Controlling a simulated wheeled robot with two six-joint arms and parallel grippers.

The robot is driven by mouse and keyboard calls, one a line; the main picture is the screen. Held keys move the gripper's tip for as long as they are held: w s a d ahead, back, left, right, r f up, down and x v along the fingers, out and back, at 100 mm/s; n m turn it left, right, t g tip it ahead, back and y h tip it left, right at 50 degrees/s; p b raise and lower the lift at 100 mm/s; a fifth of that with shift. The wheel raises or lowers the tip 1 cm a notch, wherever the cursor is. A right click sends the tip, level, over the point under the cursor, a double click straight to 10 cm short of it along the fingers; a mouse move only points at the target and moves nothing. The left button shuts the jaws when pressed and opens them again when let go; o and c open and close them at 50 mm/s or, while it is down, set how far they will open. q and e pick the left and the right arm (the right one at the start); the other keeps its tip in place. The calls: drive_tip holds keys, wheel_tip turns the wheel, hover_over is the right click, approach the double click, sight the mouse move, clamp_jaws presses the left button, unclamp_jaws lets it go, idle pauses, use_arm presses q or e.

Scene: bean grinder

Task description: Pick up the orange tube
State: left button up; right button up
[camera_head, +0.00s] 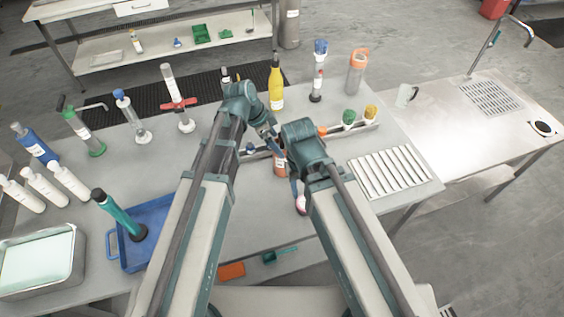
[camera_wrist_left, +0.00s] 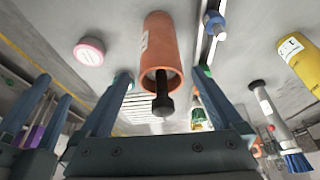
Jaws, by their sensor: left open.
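The orange tube (camera_head: 280,165) stands near the middle of the table in the head view, partly hidden by my arms. In the left wrist view the orange tube (camera_wrist_left: 160,45) has a white label, and a black rod shows at its open end. My left gripper (camera_head: 272,140) is open close to the tube. In the left wrist view its fingers (camera_wrist_left: 163,82) are spread to either side of the tube's end, with no visible grip. My right gripper (camera_head: 296,183) is mostly hidden by its arm in the head view. Its two fingers (camera_wrist_left: 42,105) appear apart in the wrist view.
A narrow rack (camera_head: 345,134) with green and yellow-topped items is behind the tube. A yellow bottle (camera_head: 276,88) stands further back. A pink-and-white round item (camera_head: 300,204) is in front. A blue tray (camera_head: 128,252) is at left, a ribbed white panel (camera_head: 390,170) at right.

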sight(282, 147)
use_arm(q)
drive_tip(key=b+x, duration=0.1)
drive_tip(key=x, duration=0.1)
drive_tip(key=b+x, duration=0.2)
drive_tip(key=shift+w+d+f, duration=0.15)
drive_tip(key=shift+d+f, duration=0.05)
drive_tip(key=shift+d, duration=0.15)
use_arm(e)
wheel_tip(282, 147, down, 4)
drive_tip(key=shift+f, duration=0.1)
use_arm(q)
drive_tip(key=shift+r, duration=0.1)
clamp_jaws()
